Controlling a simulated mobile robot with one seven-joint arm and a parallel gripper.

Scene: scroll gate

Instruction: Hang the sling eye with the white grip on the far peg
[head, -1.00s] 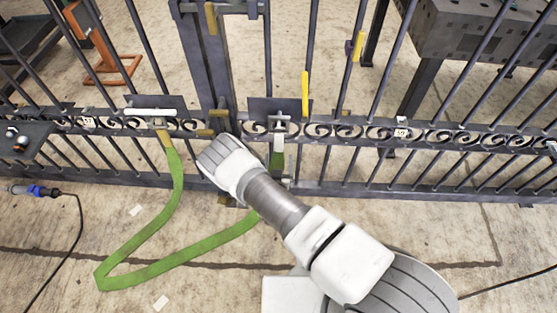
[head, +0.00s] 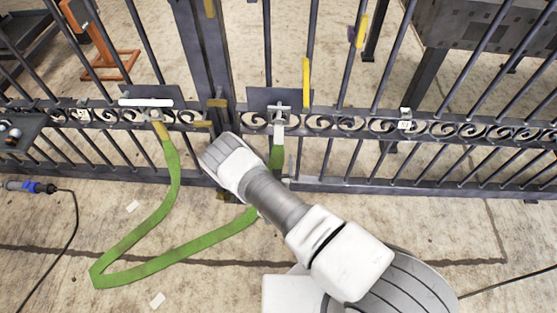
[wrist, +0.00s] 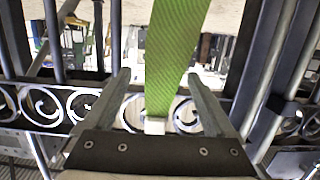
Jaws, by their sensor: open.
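A green sling hangs in a long loop (head: 172,185) on the near side of the gate. Its right end has a white grip (head: 278,131) at a grey T-shaped peg (head: 278,109) on the gate's right plate. Its left end has a tan grip (head: 158,129) below a white bar (head: 146,102) on the left plate. In the wrist view my gripper (wrist: 157,75) is open, one finger on each side of the green strap (wrist: 165,50). The white grip (wrist: 155,126) shows low between the fingers, partly cut off by the gripper body. My own wrist hides my gripper in the head view.
The dark gate with bars and a scroll band (head: 350,124) spans the view. Yellow handles (head: 306,82) stand on it. An orange stand (head: 90,45) and a grey machine (head: 475,30) are behind it. A black cable with a blue connector (head: 32,187) lies at left.

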